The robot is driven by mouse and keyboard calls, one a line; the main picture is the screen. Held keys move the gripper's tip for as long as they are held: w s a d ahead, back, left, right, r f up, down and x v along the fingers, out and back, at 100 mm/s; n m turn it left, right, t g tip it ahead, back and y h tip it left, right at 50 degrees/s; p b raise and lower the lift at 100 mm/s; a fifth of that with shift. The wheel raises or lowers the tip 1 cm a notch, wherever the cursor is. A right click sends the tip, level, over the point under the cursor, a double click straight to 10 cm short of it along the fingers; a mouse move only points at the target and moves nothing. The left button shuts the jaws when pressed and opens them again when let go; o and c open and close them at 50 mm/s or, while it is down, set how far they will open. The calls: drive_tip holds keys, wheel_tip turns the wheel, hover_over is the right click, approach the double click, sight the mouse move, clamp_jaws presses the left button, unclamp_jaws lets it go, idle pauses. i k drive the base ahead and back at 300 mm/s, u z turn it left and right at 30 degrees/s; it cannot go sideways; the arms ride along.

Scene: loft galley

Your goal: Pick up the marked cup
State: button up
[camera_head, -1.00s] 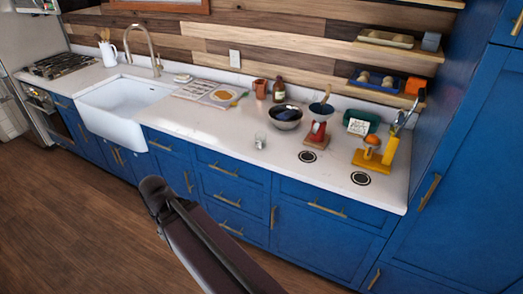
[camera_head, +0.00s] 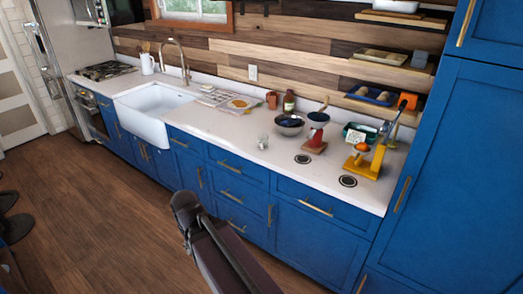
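A small clear glass (camera_head: 262,142) stands upright near the front edge of the white counter (camera_head: 225,128). A copper-coloured cup (camera_head: 272,99) stands at the back of the counter, beside a dark bottle (camera_head: 289,101). No mark can be made out on either, so I cannot tell which is the marked cup. My dark arm shows at the bottom centre, in front of the blue cabinets and well short of the counter items. My gripper is not in view.
A dark bowl (camera_head: 290,124), a red-based scale (camera_head: 315,140) and a yellow stand (camera_head: 370,160) are right of the glass. A white sink (camera_head: 150,122) is left. A tall blue cabinet (camera_head: 440,185) bounds the right; wooden floor (camera_head: 90,210) is open.

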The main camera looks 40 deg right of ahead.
sight(263, 138)
drive_tip(key=u, duration=0.35)
drive_tip(key=k, duration=0.35)
drive_tip(key=z, duration=1.9)
drive_tip(key=i, duration=1.3)
drive_tip(key=z, duration=0.05)
